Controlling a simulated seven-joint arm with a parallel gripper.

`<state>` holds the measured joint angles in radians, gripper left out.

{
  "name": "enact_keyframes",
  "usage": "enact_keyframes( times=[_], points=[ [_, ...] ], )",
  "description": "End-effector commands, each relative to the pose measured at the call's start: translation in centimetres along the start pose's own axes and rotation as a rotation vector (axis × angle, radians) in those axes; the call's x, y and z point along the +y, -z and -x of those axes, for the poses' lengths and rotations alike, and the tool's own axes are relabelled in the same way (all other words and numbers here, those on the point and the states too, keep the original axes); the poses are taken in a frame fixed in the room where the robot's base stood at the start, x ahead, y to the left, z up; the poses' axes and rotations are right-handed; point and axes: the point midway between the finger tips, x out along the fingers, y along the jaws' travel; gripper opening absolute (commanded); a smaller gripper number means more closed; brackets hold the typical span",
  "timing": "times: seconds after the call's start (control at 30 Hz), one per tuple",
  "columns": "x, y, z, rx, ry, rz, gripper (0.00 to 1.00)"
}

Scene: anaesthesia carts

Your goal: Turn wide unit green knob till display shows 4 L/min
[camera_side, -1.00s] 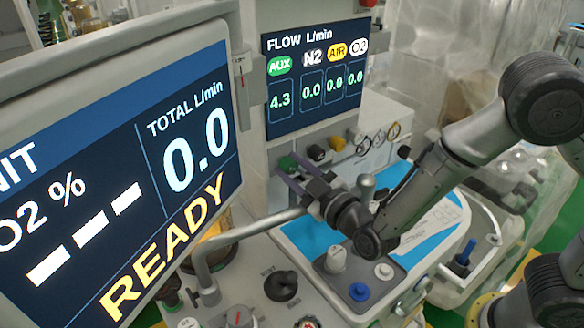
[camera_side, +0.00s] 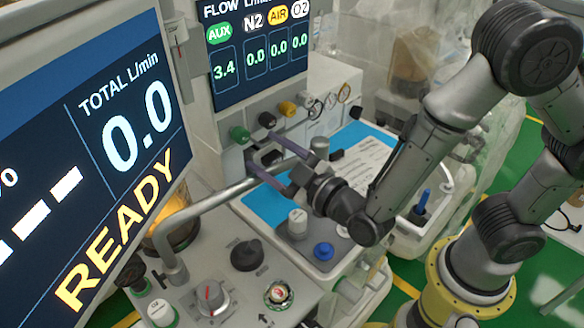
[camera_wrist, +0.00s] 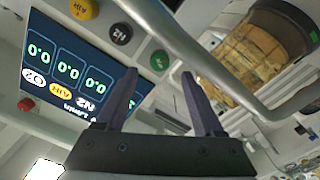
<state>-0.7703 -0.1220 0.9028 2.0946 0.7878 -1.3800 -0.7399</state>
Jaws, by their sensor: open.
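The green knob (camera_side: 239,133) sits under the AUX column at the left end of a knob row; it also shows in the wrist view (camera_wrist: 160,60). The flow display (camera_side: 258,55) reads AUX 3.4, and N2, AIR and O2 each 0.0. It appears upside down in the wrist view (camera_wrist: 68,62), its AUX reading not legible there. My gripper (camera_side: 262,153) is open and empty, its fingers pointing toward the panel below and right of the green knob. In the wrist view the green knob lies between and just beyond the fingertips (camera_wrist: 159,74), apart from them.
A black knob (camera_side: 267,119) and a yellow knob (camera_side: 288,108) stand right of the green one. A grey rail (camera_side: 225,200) crosses close to my fingers. A large monitor (camera_side: 90,150) reading READY and 0.0 stands at left.

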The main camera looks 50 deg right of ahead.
Motion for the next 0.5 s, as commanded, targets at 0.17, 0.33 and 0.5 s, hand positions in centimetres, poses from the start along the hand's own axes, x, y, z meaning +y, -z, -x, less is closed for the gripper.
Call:
enact_keyframes(
  times=[0.17, 0.33, 0.5],
  points=[
    [-0.1, 0.1, 3.6, 0.004, 0.005, 0.001, 0.69],
    [-0.1, 0.1, 5.6, 0.003, 0.003, 0.0, 0.69],
    [0.0, 0.0, 6.5, 0.0, 0.001, 0.0, 0.69]
  ],
)
